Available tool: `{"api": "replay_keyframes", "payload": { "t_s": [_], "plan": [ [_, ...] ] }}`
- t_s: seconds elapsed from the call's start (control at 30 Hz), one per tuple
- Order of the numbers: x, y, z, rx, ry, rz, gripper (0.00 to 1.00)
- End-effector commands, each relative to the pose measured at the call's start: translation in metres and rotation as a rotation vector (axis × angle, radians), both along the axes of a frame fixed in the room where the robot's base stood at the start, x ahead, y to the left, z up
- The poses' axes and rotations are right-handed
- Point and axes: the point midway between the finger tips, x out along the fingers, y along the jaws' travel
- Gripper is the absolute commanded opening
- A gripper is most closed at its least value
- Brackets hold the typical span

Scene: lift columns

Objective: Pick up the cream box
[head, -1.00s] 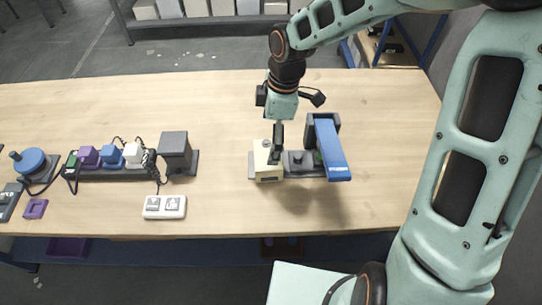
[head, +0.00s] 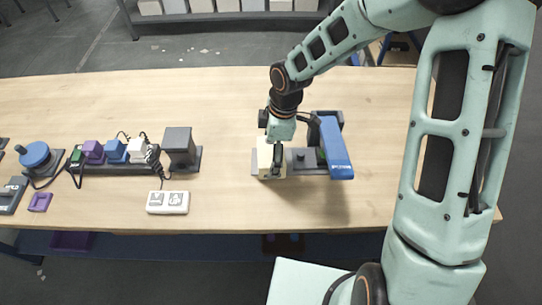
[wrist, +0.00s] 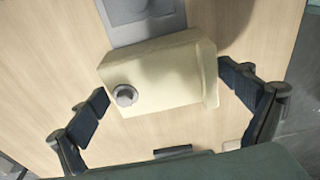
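The cream box (head: 264,160) sits at the left end of a grey base plate on the table, beside a blue-armed device. In the wrist view the cream box (wrist: 165,78) fills the middle, with a round grey knob or socket on its face. My gripper (head: 277,168) is down at the box, and partly hides it in the head view. In the wrist view my gripper (wrist: 168,100) is open, one finger on each side of the box with visible gaps.
The blue-armed device (head: 334,148) stands just right of the box. A white two-button panel (head: 168,202), a dark grey block (head: 179,147) and a row of coloured plugs (head: 115,151) lie to the left. The table (head: 225,95) is clear behind.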

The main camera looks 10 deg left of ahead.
Motion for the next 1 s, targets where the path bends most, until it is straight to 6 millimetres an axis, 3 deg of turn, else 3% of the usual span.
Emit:
{"api": "replay_keyframes", "payload": {
  "t_s": [0.03, 0.4, 0.77, 1.0],
  "plan": [
    [0.0, 0.0, 0.0, 0.0, 0.0, 0.0, 0.87],
    [0.0, 0.0, 0.001, 0.0, -0.001, 0.0, 0.49],
    [0.001, 0.0, 0.006, 0.001, -0.002, 0.0, 0.49],
    [-0.002, -0.001, 0.037, 0.001, -0.004, -0.001, 0.49]
  ]
}}
